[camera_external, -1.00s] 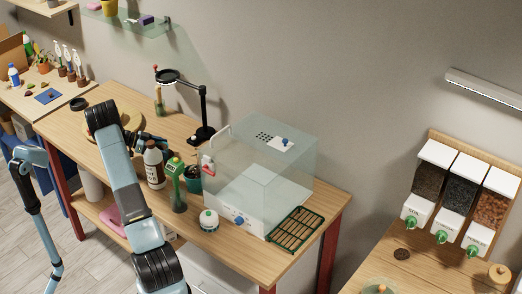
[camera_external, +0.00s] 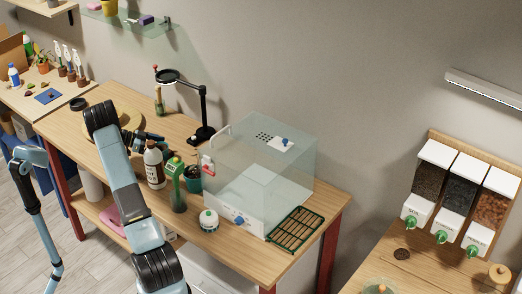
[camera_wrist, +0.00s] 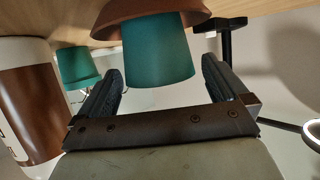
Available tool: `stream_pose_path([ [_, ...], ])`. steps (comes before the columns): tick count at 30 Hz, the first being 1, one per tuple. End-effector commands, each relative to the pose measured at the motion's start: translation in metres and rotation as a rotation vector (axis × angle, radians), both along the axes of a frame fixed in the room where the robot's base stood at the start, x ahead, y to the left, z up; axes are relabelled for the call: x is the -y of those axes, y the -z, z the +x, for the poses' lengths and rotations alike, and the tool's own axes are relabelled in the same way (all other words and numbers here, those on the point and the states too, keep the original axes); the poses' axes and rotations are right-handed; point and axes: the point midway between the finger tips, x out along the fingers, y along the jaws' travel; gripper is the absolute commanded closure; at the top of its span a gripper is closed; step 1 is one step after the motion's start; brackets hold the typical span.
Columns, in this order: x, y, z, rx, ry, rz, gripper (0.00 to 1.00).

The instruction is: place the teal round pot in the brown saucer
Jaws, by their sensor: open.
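In the wrist view, which looks upside down, a teal pot (camera_wrist: 158,52) is between the two fingers of my open gripper (camera_wrist: 165,85), with gaps on both sides. A brown saucer (camera_wrist: 110,28) is at its base end; I cannot tell whether the pot rests inside it. A second teal pot (camera_wrist: 78,68) stands farther left. My arm hides part of that area, and I cannot make out the saucer there.
A black stand with a ring (camera_external: 203,110) is behind. A clear box (camera_external: 262,170) and a green rack (camera_external: 295,229) are to the right.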

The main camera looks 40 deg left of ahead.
Motion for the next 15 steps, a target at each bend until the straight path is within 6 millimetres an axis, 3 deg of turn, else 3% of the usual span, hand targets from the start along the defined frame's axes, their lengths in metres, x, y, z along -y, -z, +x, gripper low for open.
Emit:
stream_pose_path([
  [15,-0.06,-0.035,-0.06,0.0,-0.001,0.002,0.0],
])
